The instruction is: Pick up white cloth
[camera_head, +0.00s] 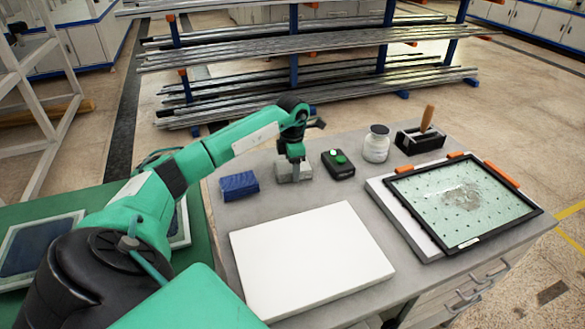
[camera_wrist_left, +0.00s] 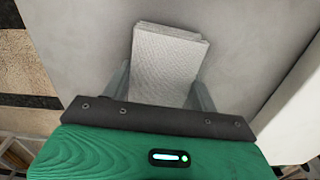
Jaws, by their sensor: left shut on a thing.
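The white cloth (camera_head: 301,173) is a small folded stack at the back of the grey table. It fills the middle of the left wrist view (camera_wrist_left: 168,65), where its woven texture shows. My left gripper (camera_head: 295,165) reaches down over it from above. In the left wrist view its two fingers (camera_wrist_left: 160,92) stand on either side of the cloth, shut on it. I cannot tell whether the cloth is clear of the tabletop. My right gripper is in neither view.
A blue folded cloth (camera_head: 239,186) lies left of the white one. A dark box with a green button (camera_head: 339,163), a white jar (camera_head: 376,145) and a black holder with a wooden-handled tool (camera_head: 421,140) stand to the right. A white slab (camera_head: 310,257) and a framed panel (camera_head: 465,200) lie in front.

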